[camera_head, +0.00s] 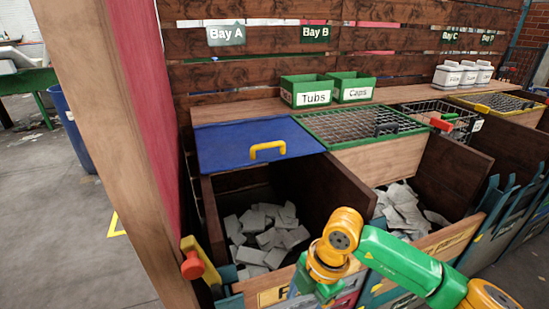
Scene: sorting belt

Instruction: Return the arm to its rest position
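My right arm (400,262), green and orange, comes in from the lower right. It bends at an orange joint (342,229) and its wrist end (318,276) points down in front of the left open bin's front edge. The gripper's fingers at that end cannot be made out, and I see no object held there. My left arm and gripper are not in view.
An open wooden bin (222,212) under Bay A holds grey pieces (262,233). A second bin with grey pieces (400,208) is to the right. A blue lid (225,148), green Tubs (306,92) and Caps (352,88) boxes stand behind. A wooden post (100,120) stands left.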

